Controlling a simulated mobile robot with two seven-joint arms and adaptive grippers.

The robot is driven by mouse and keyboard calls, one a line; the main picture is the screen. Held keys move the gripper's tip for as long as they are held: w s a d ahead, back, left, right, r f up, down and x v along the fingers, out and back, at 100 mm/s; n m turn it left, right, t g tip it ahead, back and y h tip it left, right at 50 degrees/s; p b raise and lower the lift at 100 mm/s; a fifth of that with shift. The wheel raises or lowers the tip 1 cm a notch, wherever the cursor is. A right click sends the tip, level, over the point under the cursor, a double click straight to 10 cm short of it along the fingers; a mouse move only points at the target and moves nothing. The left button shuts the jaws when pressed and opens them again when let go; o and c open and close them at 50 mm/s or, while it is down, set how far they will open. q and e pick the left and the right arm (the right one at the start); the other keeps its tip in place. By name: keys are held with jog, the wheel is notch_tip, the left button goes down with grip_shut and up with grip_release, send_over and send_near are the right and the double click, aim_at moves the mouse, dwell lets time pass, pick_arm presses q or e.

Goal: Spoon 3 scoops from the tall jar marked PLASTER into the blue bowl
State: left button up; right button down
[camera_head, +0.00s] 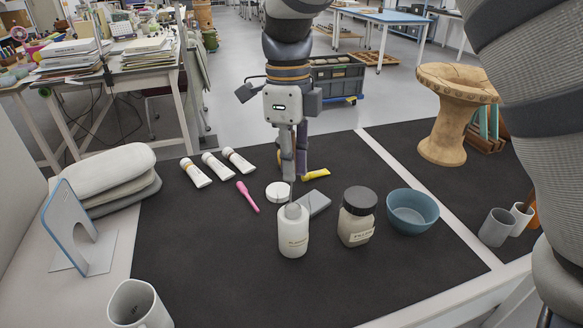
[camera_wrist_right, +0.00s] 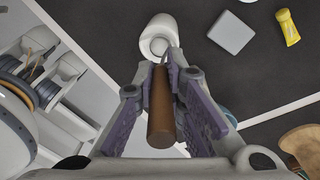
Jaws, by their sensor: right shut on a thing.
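The jar also shows beyond the fingers in the right wrist view (camera_wrist_right: 157,35). The blue bowl (camera_head: 412,212) stands to the right and looks empty.
A dark-lidded glass jar (camera_head: 357,216) stands between the white jar and the bowl. A grey block (camera_head: 317,203), a yellow item (camera_head: 316,174), a pink tool (camera_head: 247,196) and several tubes (camera_head: 196,172) lie behind. Cups (camera_head: 496,227) stand right. The front-left mat is clear.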

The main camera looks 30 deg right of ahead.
jog(key=r, duration=0.6)
jog(key=shift+w+r, duration=0.1)
jog(key=shift+w, duration=0.2)
jog(key=shift+r, duration=2.25)
jog(key=shift+d, duration=0.15)
